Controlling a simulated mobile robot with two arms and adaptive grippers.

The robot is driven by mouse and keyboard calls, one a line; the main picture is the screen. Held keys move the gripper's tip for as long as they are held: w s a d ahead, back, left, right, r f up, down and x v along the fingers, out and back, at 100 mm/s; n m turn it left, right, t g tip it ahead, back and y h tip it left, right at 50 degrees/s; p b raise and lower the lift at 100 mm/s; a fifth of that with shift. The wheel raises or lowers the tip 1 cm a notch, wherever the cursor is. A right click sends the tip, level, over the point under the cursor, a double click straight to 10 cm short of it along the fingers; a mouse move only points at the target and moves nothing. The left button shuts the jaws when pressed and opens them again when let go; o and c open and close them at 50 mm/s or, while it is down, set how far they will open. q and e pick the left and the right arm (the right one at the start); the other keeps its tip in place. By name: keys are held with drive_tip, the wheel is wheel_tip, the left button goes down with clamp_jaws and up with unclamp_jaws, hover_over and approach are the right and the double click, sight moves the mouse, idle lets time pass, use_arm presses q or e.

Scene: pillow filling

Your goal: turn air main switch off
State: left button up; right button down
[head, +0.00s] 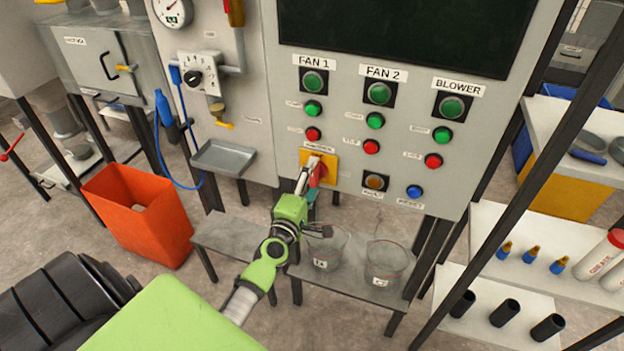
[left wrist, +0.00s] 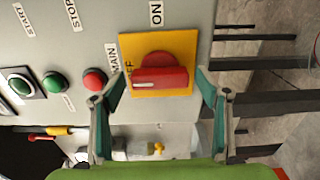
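The main switch is a red rotary knob (head: 322,172) on a yellow plate (head: 330,164) low on the grey control panel, partly hidden by my left gripper in the head view. In the left wrist view the knob (left wrist: 160,75) lies across the picture on its yellow plate (left wrist: 185,45), with a white mark at its left end. OFF lettering is partly visible near that end; an ON label (left wrist: 156,13) is above the plate. My left gripper (left wrist: 157,75) is open, with one finger on each side of the knob. I cannot tell whether either finger touches it. My right gripper is not in view.
Green and red buttons (head: 371,146) sit above and beside the switch; an amber button (head: 375,182) and a blue button (head: 414,191) are right of it. Glass beakers (head: 327,246) stand on a low shelf below. An orange bin (head: 140,215) is at the left.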

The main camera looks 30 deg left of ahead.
use_arm(q)
drive_tip(key=v, duration=1.2)
idle(0.5)
